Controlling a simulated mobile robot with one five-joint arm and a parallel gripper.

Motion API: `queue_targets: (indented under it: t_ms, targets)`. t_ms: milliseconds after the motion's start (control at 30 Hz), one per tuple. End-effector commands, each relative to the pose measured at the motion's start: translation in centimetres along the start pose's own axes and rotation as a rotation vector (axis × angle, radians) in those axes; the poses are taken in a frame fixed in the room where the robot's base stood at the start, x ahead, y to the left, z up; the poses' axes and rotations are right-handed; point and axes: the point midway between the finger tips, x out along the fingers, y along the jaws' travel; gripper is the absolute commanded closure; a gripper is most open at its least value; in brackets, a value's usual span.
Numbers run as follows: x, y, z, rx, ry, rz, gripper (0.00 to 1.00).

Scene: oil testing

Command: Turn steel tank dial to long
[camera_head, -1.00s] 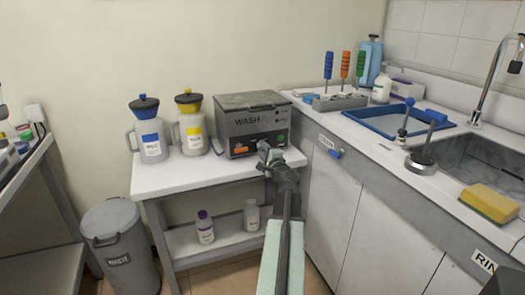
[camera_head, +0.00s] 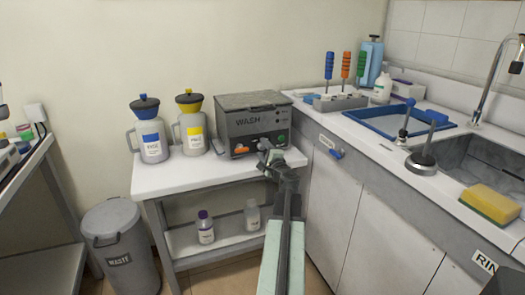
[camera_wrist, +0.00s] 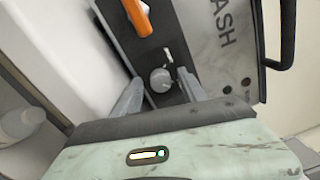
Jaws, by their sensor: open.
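The steel tank (camera_head: 254,122), a grey box marked WASH, stands on the white side table in the head view. In the wrist view its dark front panel (camera_wrist: 150,55) carries a round grey dial (camera_wrist: 161,80) with a small light mark beside it. An orange handle (camera_wrist: 138,18) is further along the panel. My gripper (camera_head: 268,152) is in front of the panel in the head view. In the wrist view my gripper (camera_wrist: 158,94) is open, with one finger on each side of the dial. I cannot tell whether the fingers touch it. The dial's setting words are not readable.
Blue-topped (camera_head: 148,130) and yellow-topped (camera_head: 191,124) jugs stand left of the tank. The counter (camera_head: 395,135) with a sink is close on the right. A waste bin (camera_head: 118,245) stands at the lower left. Two bottles sit on the lower shelf.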

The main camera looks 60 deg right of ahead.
Motion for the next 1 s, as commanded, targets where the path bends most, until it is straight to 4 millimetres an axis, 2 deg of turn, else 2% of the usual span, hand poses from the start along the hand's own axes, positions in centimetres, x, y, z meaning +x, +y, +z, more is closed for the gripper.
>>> queue_targets:
  t_ms: [167,400,500,1000]
  targets:
    - [-1.6,0.1,0.1,0.0,0.001,0.0,0.5]
    - [-6.4,0.1,0.2,0.0,0.002,-0.001,0.5]
    - [-7.6,0.1,0.1,0.0,0.001,0.0,0.5]
    - [-7.7,0.0,0.1,0.0,-0.001,0.0,0.5]
